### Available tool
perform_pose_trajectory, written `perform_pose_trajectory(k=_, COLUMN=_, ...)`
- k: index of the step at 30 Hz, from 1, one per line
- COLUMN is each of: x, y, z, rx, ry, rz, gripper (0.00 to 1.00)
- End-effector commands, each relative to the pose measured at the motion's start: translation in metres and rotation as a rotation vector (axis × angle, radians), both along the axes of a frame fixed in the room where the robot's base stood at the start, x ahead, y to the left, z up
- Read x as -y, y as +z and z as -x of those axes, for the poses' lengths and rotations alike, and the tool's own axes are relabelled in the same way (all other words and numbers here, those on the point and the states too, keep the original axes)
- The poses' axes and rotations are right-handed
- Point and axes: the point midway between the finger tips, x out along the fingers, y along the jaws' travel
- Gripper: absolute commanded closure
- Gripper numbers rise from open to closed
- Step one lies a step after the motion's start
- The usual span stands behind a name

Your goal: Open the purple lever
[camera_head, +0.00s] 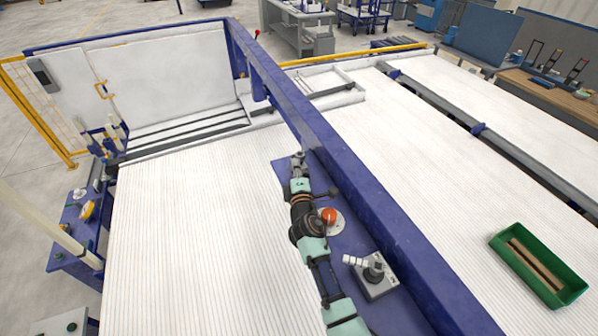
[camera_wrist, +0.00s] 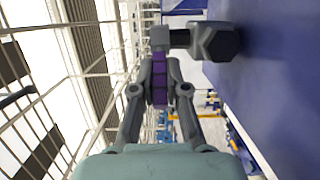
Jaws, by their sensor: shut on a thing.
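The purple lever (camera_wrist: 159,68) shows in the wrist view as a purple strip between my fingers. Its end joins a grey metal fitting (camera_wrist: 213,41) with a hex head, which sits against a blue panel (camera_wrist: 280,75). My gripper (camera_wrist: 160,95) is shut on the lever, with one finger on each side of it. In the head view my gripper (camera_head: 299,168) is small, beside the blue beam. I cannot make out the lever's purple there, as the gripper covers it.
The long blue beam (camera_head: 330,140) runs close along my arm's right side. An orange-red knob (camera_head: 329,215) and a grey box with a joystick (camera_head: 374,279) stand near my arm. A green bin (camera_head: 505,245) lies to the right. The white ribbed surface (camera_head: 190,230) at left is clear.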

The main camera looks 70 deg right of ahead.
Motion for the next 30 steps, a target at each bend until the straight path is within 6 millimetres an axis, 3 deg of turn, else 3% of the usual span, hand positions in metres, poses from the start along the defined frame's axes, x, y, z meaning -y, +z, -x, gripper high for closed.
perform_pose_trajectory(k=12, x=0.001, y=0.001, z=-0.002, rx=0.0, ry=0.006, rz=0.001, gripper=1.0)
perform_pose_trajectory(k=13, x=0.001, y=0.001, z=-0.002, rx=0.0, ry=0.006, rz=0.001, gripper=0.85)
perform_pose_trajectory(k=17, x=0.001, y=0.001, z=-0.002, rx=0.0, ry=0.006, rz=0.001, gripper=0.64)
perform_pose_trajectory(k=26, x=0.001, y=0.001, z=-0.002, rx=0.0, ry=0.005, rz=0.0, gripper=0.61)
perform_pose_trajectory(k=30, x=0.002, y=0.013, z=-0.002, rx=0.004, ry=0.003, rz=0.003, gripper=0.61)
